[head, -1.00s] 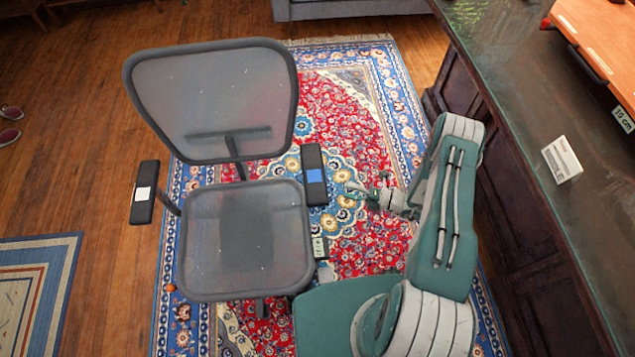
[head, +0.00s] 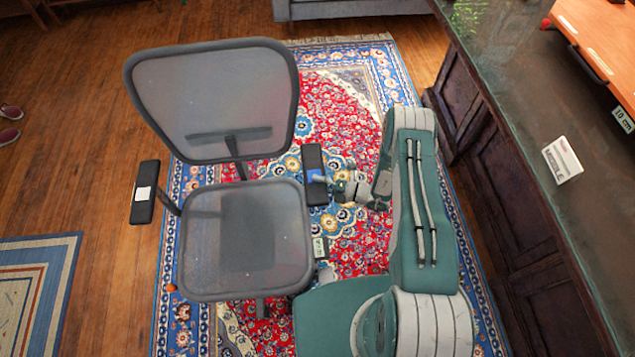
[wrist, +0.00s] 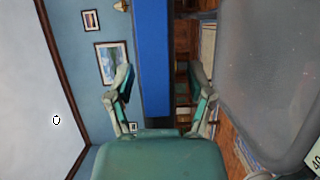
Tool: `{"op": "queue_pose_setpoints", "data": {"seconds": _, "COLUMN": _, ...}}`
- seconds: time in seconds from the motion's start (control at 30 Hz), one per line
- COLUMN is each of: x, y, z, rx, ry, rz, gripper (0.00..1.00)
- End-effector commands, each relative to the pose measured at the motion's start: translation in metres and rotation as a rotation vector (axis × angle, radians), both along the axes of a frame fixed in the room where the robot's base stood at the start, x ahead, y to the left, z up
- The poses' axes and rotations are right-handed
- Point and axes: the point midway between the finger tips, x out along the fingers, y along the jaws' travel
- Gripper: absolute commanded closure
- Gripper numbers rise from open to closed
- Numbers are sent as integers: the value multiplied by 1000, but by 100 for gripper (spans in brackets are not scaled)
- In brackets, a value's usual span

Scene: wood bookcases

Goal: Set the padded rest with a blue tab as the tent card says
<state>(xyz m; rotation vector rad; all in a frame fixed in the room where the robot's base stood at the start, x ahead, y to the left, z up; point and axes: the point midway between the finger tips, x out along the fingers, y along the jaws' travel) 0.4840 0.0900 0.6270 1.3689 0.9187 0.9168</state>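The padded rest with a blue tab (head: 313,161) is the dark armrest on the right side of the grey mesh office chair (head: 246,238). Its blue tab (head: 315,176) is partly behind my gripper (head: 326,181) in the head view. In the wrist view, the blue tab (wrist: 154,45) stands as a tall strip between the spread fingers of my gripper (wrist: 162,72), with gaps visible on both sides. The white tent card (head: 562,160) on the dark counter seems to read "MIDDLE".
The other armrest (head: 145,192), with a white tab, is on the chair's left. A small numbered tag (head: 320,247) is beside the seat's right edge. The dark counter (head: 535,150) stands at the right and carries a wooden board with a "10 cm" label (head: 622,119).

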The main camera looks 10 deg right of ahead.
Motion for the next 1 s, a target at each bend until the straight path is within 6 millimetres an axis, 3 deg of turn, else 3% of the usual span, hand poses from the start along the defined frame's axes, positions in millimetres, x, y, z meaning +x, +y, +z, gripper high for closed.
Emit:
{"op": "queue_pose_setpoints", "data": {"seconds": 0.03, "x": 0, "y": 0, "z": 0, "rx": 0, "ry": 0, "rz": 0, "gripper": 61}}
{"op": "queue_pose_setpoints", "data": {"seconds": 0.1, "x": 0, "y": 0, "z": 0, "rx": 0, "ry": 0, "rz": 0, "gripper": 92}}
{"op": "queue_pose_setpoints", "data": {"seconds": 0.13, "x": 0, "y": 0, "z": 0, "rx": 0, "ry": 0, "rz": 0, "gripper": 100}}
{"op": "queue_pose_setpoints", "data": {"seconds": 0.37, "x": 0, "y": 0, "z": -1, "rx": 0, "ry": 0, "rz": 1, "gripper": 100}}
{"op": "queue_pose_setpoints", "data": {"seconds": 0.7, "x": -1, "y": 0, "z": -30, "rx": 0, "ry": 2, "rz": 2, "gripper": 100}}
{"op": "queue_pose_setpoints", "data": {"seconds": 0.97, "x": -1, "y": 0, "z": -30, "rx": -1, "ry": 1, "rz": 3, "gripper": 100}}
{"op": "queue_pose_setpoints", "data": {"seconds": 1.0, "x": -1, "y": 0, "z": -30, "rx": -1, "ry": 1, "rz": 3, "gripper": 51}}
